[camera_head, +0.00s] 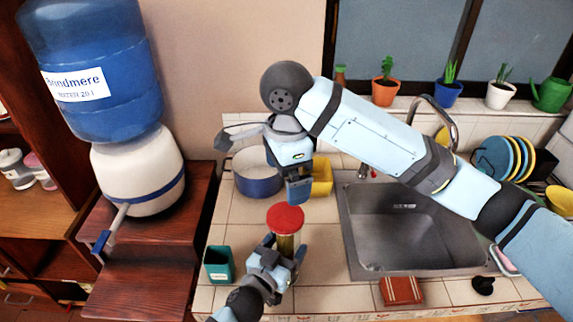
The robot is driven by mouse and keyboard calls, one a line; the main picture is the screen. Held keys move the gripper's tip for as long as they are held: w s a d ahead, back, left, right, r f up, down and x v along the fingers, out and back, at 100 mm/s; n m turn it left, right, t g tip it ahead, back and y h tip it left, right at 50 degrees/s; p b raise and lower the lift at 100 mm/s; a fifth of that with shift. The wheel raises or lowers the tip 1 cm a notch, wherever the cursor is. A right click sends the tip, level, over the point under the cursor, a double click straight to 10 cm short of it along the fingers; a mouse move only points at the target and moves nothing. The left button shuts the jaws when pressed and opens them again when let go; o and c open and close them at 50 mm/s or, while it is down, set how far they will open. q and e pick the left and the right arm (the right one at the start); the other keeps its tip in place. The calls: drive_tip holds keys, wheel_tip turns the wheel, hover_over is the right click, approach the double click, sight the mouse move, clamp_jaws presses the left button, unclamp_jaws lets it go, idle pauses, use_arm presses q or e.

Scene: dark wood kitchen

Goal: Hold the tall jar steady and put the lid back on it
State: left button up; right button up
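The tall jar (286,243) stands upright on the tiled counter, its lower part hidden by my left gripper. My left gripper (282,254) reaches in from the bottom, with its fingers on both sides of the jar, and looks shut on it. The round red lid (285,218) is at the top of the jar; I cannot tell whether it is seated or slightly above it. My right gripper (299,197) points down just behind and above the lid. Its fingers overlap in this view, so I cannot tell their opening or whether they touch the lid.
A blue pot (257,184) and yellow container (321,176) stand behind. The sink (405,235) is at right, with a brick-red block (401,290) at its front edge. A green cup (219,264) stands at left. Counter between cup and pot is clear.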

use_arm(q)
drive_tip(key=o, duration=1.8)
drive_tip(key=shift+b+v, duration=1.25)
drive_tip(key=shift+v, duration=5.75)
use_arm(e)
drive_tip(key=shift+f, duration=0.35)
